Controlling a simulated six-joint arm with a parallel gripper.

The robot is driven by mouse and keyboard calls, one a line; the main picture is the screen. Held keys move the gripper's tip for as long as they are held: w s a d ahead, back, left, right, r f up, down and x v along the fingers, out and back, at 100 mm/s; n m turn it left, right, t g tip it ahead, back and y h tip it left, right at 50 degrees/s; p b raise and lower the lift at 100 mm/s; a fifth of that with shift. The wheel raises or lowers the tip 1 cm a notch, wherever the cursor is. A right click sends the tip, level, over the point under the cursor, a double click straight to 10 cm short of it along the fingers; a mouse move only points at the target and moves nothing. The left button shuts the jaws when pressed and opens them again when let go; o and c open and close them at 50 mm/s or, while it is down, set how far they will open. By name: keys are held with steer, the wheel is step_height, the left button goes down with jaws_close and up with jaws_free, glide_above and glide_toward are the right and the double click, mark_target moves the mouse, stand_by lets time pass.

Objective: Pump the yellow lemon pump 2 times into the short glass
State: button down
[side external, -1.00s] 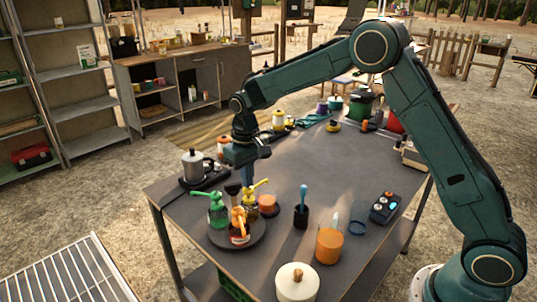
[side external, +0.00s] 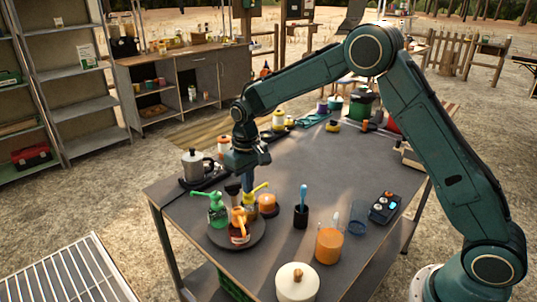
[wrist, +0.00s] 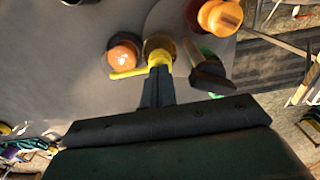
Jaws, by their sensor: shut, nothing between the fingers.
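The yellow lemon pump (side external: 250,198) stands on a round dark tray (side external: 226,246), its spout pointing right towards a short round glass with orange content (side external: 268,205). In the wrist view the yellow pump head (wrist: 159,58) is right at the fingertips, and its spout reaches left beside the orange-filled glass (wrist: 123,53). My gripper (side external: 248,188) is shut and empty, pointing down with its tips on or just above the pump head. I cannot tell how firmly it touches. The lower part of the bottle is partly hidden in the side view.
A green pump (side external: 217,209), an orange pump (side external: 239,228) and a dark pump (side external: 233,190) crowd the same tray. A moka pot (side external: 193,165) stands behind. A black cup with a blue tool (side external: 302,212), an orange jar (side external: 329,245) and a clear glass (side external: 358,219) stand to the right.

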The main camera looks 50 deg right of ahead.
steer(key=shift+r, duration=1.45)
steer(key=shift+f, duration=1.4)
stand_by(0.3)
steer(key=shift+r, duration=1.4)
steer(key=shift+r, duration=0.15)
steer(key=shift+r, duration=1.9)
